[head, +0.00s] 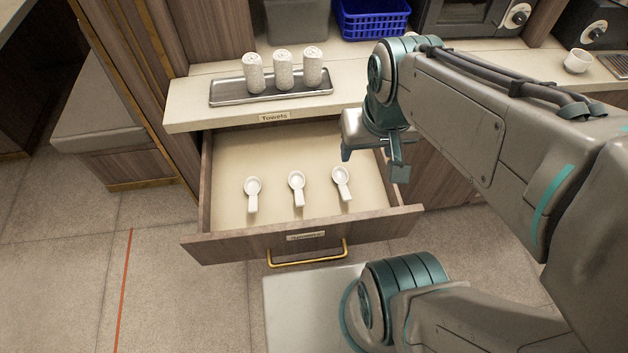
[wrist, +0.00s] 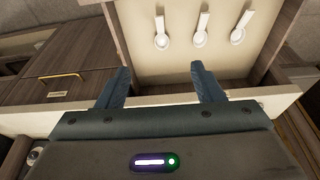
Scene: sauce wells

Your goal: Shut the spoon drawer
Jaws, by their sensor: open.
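The spoon drawer (head: 228,246) stands pulled out below the counter, with a wood front, a small label and a gold bar handle (head: 308,259). Three white spoons (head: 297,185) lie apart on its pale floor; they also show at the top of the wrist view (wrist: 201,32). My gripper (head: 372,164) is open and empty, fingers pointing down, above the right side of the drawer near the counter edge. In the wrist view its two dark fingers (wrist: 160,68) are spread apart with nothing between them. It is well behind the drawer front and apart from the handle.
The counter (head: 190,115) carries a metal tray (head: 235,97) with three rolled towels (head: 283,70), and a "Towels" label on its edge. A blue basket (head: 372,18) and a white cup (head: 578,61) stand farther back.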

